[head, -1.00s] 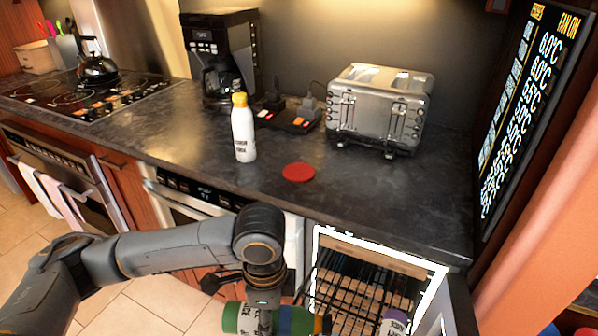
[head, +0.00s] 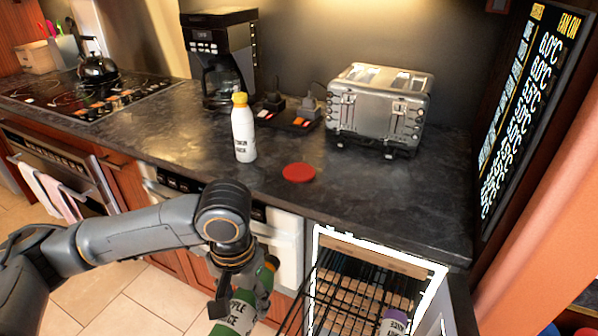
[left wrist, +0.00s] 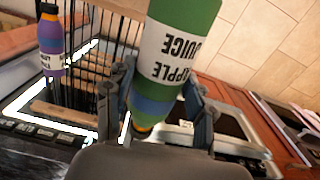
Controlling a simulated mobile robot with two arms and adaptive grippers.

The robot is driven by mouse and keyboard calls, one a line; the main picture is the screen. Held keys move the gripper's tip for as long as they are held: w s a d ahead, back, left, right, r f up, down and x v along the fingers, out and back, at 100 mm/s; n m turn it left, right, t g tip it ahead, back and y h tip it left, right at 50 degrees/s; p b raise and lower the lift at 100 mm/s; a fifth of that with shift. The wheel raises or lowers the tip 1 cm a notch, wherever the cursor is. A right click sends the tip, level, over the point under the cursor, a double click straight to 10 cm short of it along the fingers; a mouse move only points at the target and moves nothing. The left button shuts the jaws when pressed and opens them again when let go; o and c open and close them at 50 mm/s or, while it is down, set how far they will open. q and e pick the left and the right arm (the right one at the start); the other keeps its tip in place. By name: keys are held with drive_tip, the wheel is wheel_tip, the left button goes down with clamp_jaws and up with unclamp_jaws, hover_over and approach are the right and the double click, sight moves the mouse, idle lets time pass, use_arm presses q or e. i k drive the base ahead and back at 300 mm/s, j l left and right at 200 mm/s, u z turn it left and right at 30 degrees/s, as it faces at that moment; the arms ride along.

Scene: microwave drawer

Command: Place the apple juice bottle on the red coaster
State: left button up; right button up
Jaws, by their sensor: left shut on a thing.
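The green apple juice bottle (head: 238,307) is in my left gripper (head: 222,300), below the counter's front edge and left of the open drawer. In the left wrist view the bottle (left wrist: 180,50) is between the two fingers (left wrist: 160,105), its label reading APPLE JUICE upside down. My left gripper is shut on it. The red coaster (head: 299,173) lies flat and empty on the dark counter, up and to the right of the gripper. My right gripper is not in view.
A white bottle with a yellow cap (head: 243,132) stands left of the coaster. A toaster (head: 380,108) and coffee maker (head: 217,60) stand behind. The open drawer (head: 362,290) holds a wire rack and a purple bottle (head: 394,322). The counter right of the coaster is clear.

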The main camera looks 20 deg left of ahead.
sight(300, 171)
drive_tip(key=j+z, duration=0.15)
drive_tip(key=z, duration=0.2)
drive_tip(key=i+j+z, duration=0.1)
drive_tip(key=z, duration=0.25)
drive_tip(key=j+z, duration=0.2)
drive_tip(key=z, duration=0.15)
drive_tip(key=j+u, duration=0.15)
drive_tip(key=u, duration=0.3)
drive_tip(key=i+j+u, duration=0.1)
drive_tip(key=u, duration=0.3)
drive_tip(key=i+u, duration=0.15)
drive_tip(key=u, duration=0.3)
